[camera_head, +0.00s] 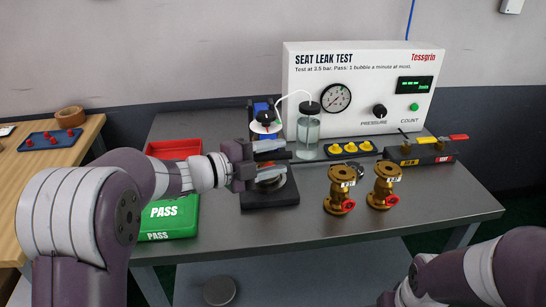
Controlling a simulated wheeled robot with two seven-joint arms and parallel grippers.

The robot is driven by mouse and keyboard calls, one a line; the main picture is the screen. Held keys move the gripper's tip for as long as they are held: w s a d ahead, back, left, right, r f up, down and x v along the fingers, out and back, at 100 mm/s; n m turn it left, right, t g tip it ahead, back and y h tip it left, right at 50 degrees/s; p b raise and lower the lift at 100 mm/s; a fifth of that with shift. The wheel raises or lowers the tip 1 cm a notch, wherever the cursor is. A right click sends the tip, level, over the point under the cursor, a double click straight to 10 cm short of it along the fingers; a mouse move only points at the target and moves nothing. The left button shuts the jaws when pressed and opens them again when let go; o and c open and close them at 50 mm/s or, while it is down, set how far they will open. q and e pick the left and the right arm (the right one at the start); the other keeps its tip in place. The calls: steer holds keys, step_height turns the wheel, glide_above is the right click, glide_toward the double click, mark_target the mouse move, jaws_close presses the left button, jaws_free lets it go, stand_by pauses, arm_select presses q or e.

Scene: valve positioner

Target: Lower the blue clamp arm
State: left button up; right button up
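The blue clamp arm (277,104) stands upright at the back of the black test fixture (270,198), in front of the white panel's left edge. A dark round pad with white shows at its front. My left gripper (284,161) reaches in from the left, in front of and below the blue part, over the fixture. Its two grey fingers are apart, one above the other, with no object clearly between them. They hide the middle of the fixture and the clamp's lower part. My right arm shows at the lower right, but its fingers are out of view.
The seat leak test panel (360,65) stands behind, with a bubble jar (308,128) and tube close to the clamp. Two brass valves (340,190) stand right of the fixture. A green PASS tray (168,222) and red tray (174,147) lie left. The front right tabletop is clear.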

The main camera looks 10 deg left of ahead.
stand_by(0.4)
arm_select(q)
steer(key=shift+a, duration=0.25)
steer(key=p+v, duration=0.1)
steer(key=v, duration=1.1)
steer(key=shift+s+a, duration=0.1)
steer(key=shift+s, duration=0.05)
